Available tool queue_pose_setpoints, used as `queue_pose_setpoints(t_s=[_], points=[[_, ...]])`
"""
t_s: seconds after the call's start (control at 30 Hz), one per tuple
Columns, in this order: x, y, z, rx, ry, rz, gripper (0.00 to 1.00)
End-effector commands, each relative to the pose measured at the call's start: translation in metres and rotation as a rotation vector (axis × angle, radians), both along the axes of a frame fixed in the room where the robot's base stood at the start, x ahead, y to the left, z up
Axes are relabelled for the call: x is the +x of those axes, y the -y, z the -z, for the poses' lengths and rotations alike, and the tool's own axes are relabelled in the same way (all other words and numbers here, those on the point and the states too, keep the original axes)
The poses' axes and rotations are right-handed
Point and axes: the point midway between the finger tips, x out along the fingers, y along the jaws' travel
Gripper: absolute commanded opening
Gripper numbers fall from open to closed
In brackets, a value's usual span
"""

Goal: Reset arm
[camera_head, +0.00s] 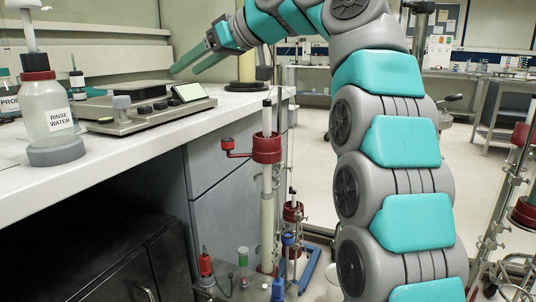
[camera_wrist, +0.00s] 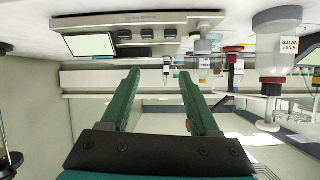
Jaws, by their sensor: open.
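My gripper (camera_head: 186,66) is at the end of my teal and grey arm, which rises on the right of the head view and bends over to the left. Its two green fingers are apart and extend over the back of the bench, behind the flat grey instrument (camera_head: 150,110). In the wrist view my gripper (camera_wrist: 158,76) is open, with nothing between the fingers. That view looks upside down, with the instrument (camera_wrist: 135,35) and the rinse water bottle (camera_wrist: 284,38) hanging from the top. The gripper touches neither of them.
The rinse water bottle (camera_head: 50,108) stands at the left on the white bench (camera_head: 110,155). Red-clamped glass columns (camera_head: 267,150) stand on the floor beside the bench, close to my arm. More columns (camera_head: 526,185) are at the right edge. Open floor (camera_head: 320,150) lies behind.

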Motion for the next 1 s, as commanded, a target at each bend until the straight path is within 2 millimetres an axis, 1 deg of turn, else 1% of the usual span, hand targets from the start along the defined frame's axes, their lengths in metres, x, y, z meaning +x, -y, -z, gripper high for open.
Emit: queue_pose_setpoints(t_s=[0.13, 0.27, 0.37, 0.4, 0.47, 0.53, 0.67, 0.7, 0.77, 0.8, 0.87, 0.93, 0.97, 1.0], points=[[0.0, 0.01, 0.011, -0.014, -0.063, 0.044, 0.62], [0.001, 0.021, 0.029, -0.032, -0.136, 0.094, 0.62], [-0.003, 0.033, 0.048, -0.055, -0.208, 0.148, 0.62], [-0.004, 0.04, 0.06, -0.066, -0.246, 0.174, 0.62], [-0.01, 0.051, 0.076, -0.086, -0.298, 0.217, 0.62], [-0.017, 0.063, 0.098, -0.113, -0.361, 0.266, 0.62], [-0.038, 0.089, 0.141, -0.17, -0.473, 0.354, 0.62], [-0.046, 0.097, 0.155, -0.189, -0.508, 0.38, 0.62], [-0.059, 0.109, 0.175, -0.217, -0.553, 0.42, 0.62], [-0.068, 0.118, 0.188, -0.238, -0.584, 0.448, 0.62], [-0.085, 0.131, 0.209, -0.268, -0.629, 0.486, 0.62], [-0.105, 0.146, 0.234, -0.309, -0.683, 0.532, 0.62], [-0.114, 0.153, 0.243, -0.325, -0.702, 0.55, 0.62], [-0.128, 0.162, 0.257, -0.35, -0.732, 0.575, 0.62]])
